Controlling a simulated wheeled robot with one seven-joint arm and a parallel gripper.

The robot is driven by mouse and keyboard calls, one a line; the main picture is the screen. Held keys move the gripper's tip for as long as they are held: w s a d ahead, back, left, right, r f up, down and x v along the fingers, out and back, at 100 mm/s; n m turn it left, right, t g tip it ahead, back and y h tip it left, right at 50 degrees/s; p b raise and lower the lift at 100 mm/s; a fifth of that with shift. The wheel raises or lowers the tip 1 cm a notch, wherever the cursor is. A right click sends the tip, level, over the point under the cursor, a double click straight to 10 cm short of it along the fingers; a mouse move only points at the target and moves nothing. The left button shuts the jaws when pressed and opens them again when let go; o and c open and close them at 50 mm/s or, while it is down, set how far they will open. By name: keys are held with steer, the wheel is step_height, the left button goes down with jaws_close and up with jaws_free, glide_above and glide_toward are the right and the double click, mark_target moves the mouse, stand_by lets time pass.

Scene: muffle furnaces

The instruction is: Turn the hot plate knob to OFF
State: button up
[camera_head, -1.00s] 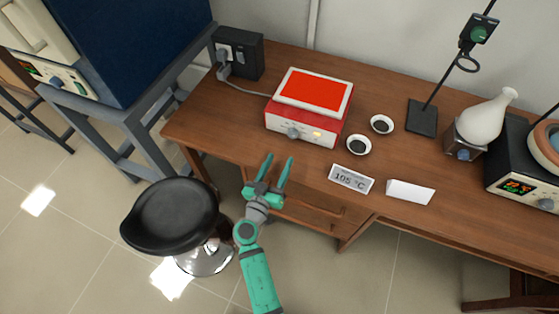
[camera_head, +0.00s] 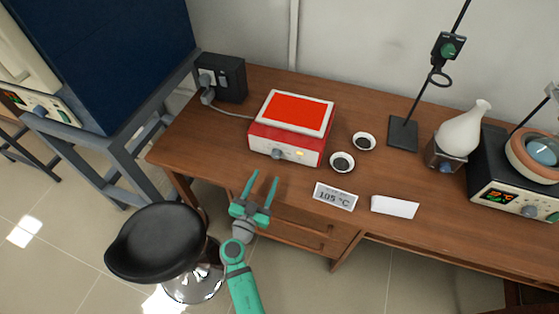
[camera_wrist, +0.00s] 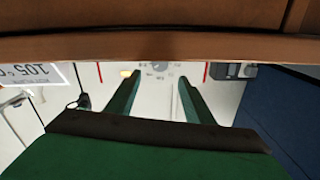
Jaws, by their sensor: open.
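The red hot plate (camera_head: 288,145) with a glowing red top stands on the wooden bench in the head view. Its grey knob (camera_head: 277,154) is on the front panel, left of a small lit lamp. In the wrist view the hot plate's front shows upside down, with the knob (camera_wrist: 160,66) between my fingers in the picture. My gripper (camera_head: 262,189) is open and empty, in front of the bench's near edge and short of the knob. The knob's exact setting is too small to read.
A "105 °C" sign (camera_head: 335,197) and a blank white card (camera_head: 395,206) stand near the bench's front edge. Two small dishes (camera_head: 342,162) sit right of the hot plate. A black stool (camera_head: 155,243) stands left of my arm. The bench edge (camera_wrist: 160,46) crosses the wrist view.

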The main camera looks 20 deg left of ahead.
mark_target(275, 157)
steer(key=w, duration=0.9)
steer(key=shift+w+d, duration=0.15)
steer(key=shift+w, duration=0.05)
steer(key=c, duration=1)
